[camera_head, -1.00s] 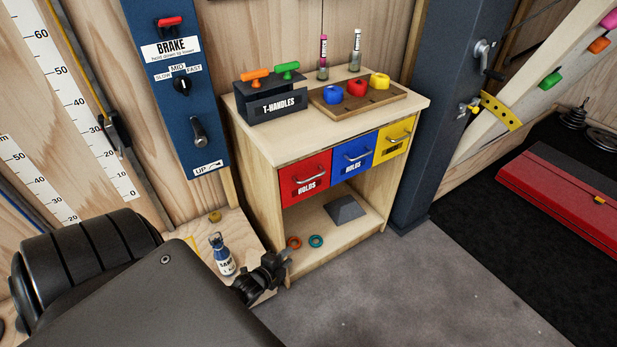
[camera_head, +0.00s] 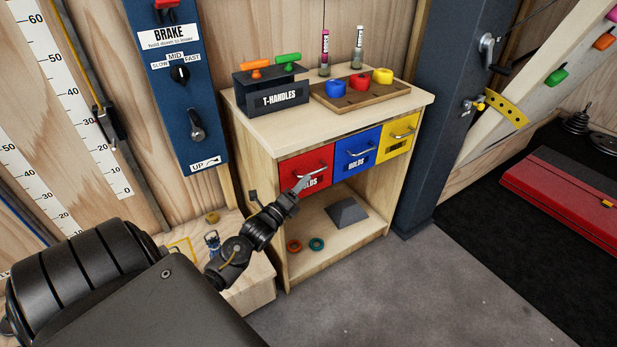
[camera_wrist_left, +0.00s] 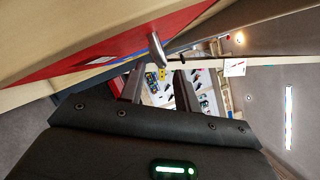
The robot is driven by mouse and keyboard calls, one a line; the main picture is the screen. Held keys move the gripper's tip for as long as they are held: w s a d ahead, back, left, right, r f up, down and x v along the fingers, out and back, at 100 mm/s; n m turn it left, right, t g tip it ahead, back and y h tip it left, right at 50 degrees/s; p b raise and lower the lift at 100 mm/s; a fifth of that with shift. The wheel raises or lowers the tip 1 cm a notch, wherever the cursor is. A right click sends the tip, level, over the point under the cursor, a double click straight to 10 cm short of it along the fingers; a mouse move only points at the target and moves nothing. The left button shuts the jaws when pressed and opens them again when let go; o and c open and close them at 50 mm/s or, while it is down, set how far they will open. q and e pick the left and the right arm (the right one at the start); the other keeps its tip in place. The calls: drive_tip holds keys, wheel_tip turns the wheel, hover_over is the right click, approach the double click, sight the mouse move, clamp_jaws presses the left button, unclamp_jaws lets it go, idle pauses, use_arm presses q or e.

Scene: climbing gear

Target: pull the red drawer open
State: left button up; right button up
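The red drawer (camera_head: 290,172) is the left one of three drawers under the cabinet's top, and its front looks level with the blue one. Its metal bar handle (camera_head: 318,173) is partly covered by my left gripper (camera_head: 303,185). In the left wrist view, the red drawer front (camera_wrist_left: 85,60) runs across the upper left and the handle (camera_wrist_left: 156,48) sticks out from it. There my left gripper (camera_wrist_left: 158,85) has its fingers apart, with the handle just ahead of the gap between the tips. Contact cannot be told. My right gripper is not in view.
A blue drawer (camera_head: 345,155) and a yellow drawer (camera_head: 390,148) sit to the right. The cabinet top (camera_head: 270,128) holds a T-handle box (camera_head: 272,100) and a wooden tray (camera_head: 335,103). A grey block (camera_head: 347,211) lies on the open shelf below. The floor in front is clear.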

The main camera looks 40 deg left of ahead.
sight(317, 163)
use_arm(q)
drive_tip(key=shift+x, duration=1.9)
clamp_jaws()
